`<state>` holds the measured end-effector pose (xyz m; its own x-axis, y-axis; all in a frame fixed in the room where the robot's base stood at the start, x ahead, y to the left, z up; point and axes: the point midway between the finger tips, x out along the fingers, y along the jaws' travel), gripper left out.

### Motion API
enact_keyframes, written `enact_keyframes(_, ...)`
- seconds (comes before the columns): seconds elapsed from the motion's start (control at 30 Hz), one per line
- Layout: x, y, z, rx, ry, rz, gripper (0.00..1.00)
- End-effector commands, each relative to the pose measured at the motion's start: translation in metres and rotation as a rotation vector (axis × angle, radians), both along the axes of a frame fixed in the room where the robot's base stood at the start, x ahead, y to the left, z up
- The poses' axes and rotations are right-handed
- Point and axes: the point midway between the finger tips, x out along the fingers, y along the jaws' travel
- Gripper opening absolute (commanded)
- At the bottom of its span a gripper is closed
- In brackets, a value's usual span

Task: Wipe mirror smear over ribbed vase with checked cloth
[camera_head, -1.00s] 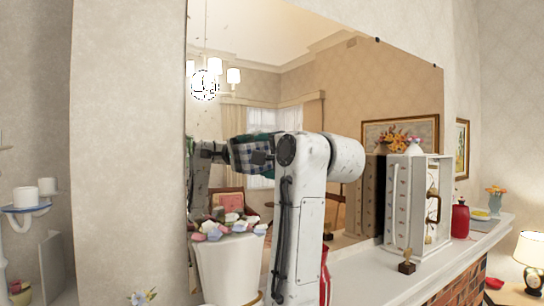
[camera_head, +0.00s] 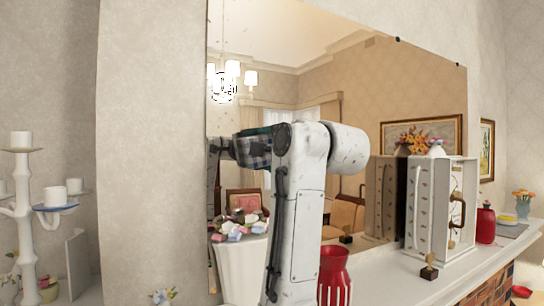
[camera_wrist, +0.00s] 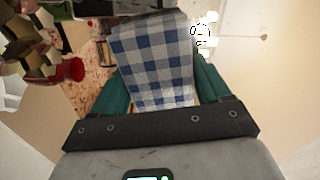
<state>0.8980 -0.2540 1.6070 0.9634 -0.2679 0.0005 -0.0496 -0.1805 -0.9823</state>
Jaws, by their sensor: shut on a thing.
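My gripper (camera_head: 243,148) is shut on the blue-and-white checked cloth (camera_wrist: 155,62), in front of the mirror's left part. The mirror (camera_head: 400,75) stands above the mantel. Reddish-brown specks, apparently the smear (camera_wrist: 88,88), show left of the cloth in the wrist view. I cannot tell whether the cloth touches the glass. A red vase with vertical ribs (camera_head: 334,278) stands on the mantel, right of my arm.
The mantel (camera_head: 395,285) is bare right of the red vase. Beyond stand a small gold trophy (camera_head: 429,266), a white open-fronted case (camera_head: 428,205) and a red bottle (camera_head: 486,223). A white candle holder (camera_head: 25,205) is at the far left.

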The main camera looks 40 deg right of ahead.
Motion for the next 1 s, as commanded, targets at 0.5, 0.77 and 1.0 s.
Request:
enact_keyframes(0.5,-0.006,-0.03,0.001,0.002,0.001,-0.001,0.52)
enact_keyframes(0.77,-0.009,-0.042,0.0,0.002,0.002,-0.003,0.52)
enact_keyframes(1.0,-0.013,-0.055,0.0,0.004,0.002,-0.004,0.52)
